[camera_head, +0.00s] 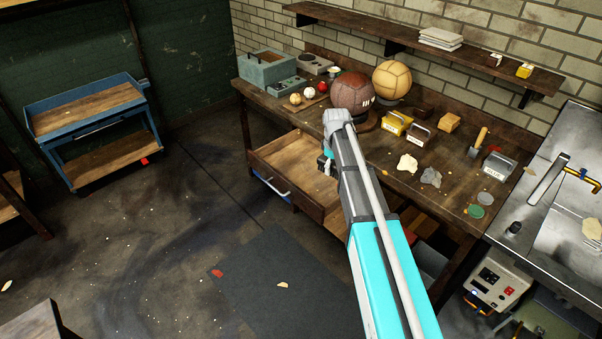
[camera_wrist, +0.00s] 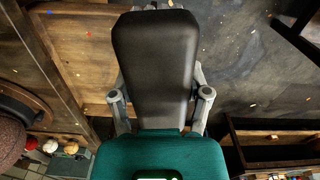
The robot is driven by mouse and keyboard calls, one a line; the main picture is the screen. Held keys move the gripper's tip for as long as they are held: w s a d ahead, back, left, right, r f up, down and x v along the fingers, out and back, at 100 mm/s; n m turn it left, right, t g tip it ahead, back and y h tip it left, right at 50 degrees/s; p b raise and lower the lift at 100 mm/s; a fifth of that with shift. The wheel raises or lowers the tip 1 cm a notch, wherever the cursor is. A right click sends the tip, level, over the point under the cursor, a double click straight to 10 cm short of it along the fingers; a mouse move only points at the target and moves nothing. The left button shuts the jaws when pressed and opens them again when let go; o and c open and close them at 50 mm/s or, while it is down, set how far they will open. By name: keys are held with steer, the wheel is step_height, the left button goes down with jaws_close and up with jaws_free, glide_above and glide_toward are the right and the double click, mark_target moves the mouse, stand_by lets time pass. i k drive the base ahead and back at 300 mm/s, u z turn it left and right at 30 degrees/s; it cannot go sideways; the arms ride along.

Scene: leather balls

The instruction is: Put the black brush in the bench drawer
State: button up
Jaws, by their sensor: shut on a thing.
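The black brush (camera_wrist: 157,50) is a smooth dark block in the wrist view, held between the two grey fingers of my gripper (camera_wrist: 160,96). In the head view my arm hides the brush, and my gripper (camera_head: 327,163) shows only in part by the right side of the bench drawer. The bench drawer (camera_head: 283,163) is pulled open below the front of the wooden bench; the part in view looks empty. In the wrist view its wooden inside (camera_wrist: 85,45) lies below and to the left of the brush, with floor to the right.
The bench top (camera_head: 392,167) carries a dark leather ball (camera_head: 352,92), a tan ball (camera_head: 392,79), tool boxes and scraps. A blue trolley (camera_head: 90,109) stands at left, a metal sink (camera_head: 560,190) at right. The floor (camera_head: 170,235) before the bench is mostly clear.

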mark_target(306, 174)
steer(key=u, duration=0.2)
steer(key=i, duration=1)
